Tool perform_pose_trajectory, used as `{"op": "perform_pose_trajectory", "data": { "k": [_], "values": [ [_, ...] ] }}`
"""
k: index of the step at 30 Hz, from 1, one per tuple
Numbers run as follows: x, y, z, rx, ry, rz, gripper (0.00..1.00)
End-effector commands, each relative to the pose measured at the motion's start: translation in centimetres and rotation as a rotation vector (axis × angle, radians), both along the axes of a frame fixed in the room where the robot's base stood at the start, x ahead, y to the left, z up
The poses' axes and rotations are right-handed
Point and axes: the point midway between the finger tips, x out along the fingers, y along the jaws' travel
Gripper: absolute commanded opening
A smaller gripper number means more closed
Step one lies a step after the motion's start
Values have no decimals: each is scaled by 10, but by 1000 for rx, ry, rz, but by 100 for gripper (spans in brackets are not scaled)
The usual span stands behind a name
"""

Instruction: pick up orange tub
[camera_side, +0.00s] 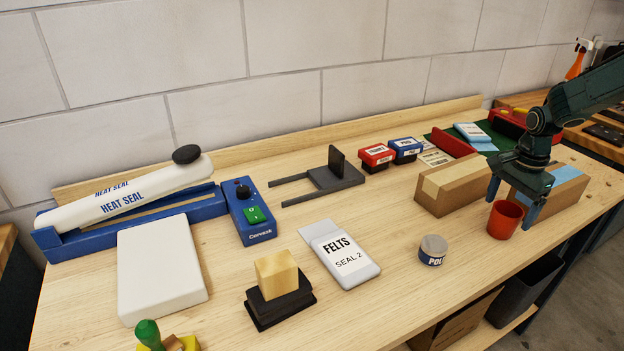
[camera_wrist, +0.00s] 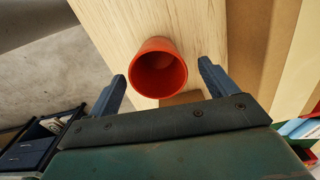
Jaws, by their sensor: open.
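The orange tub (camera_side: 505,219) stands upright on the wooden bench near its front right edge. It is a red-orange open cup and looks empty. In the wrist view the tub (camera_wrist: 157,70) sits just beyond and between the two blue fingers. My gripper (camera_side: 511,207) is open, with one finger on each side of the tub in the side view. I see a gap on both sides of the tub in the wrist view, so the fingers (camera_wrist: 160,80) do not appear to touch it.
Two cardboard boxes (camera_side: 452,184) stand close behind the tub, partly behind my gripper. A small grey-lidded round tin (camera_side: 432,250) is to the left. A white FELTS pouch (camera_side: 340,249) lies further left. The bench's front edge is close by; bare wood lies between tin and tub.

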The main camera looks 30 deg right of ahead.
Motion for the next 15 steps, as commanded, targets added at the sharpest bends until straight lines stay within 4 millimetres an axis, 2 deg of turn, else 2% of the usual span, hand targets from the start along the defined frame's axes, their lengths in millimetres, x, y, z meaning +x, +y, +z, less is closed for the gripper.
{"op": "perform_pose_trajectory", "data": {
  "k": [9, 15],
  "values": [
    [-2, 3, -35, 1, 3, 0, 85],
    [-2, 3, -46, 0, 1, 0, 85]
  ]
}}
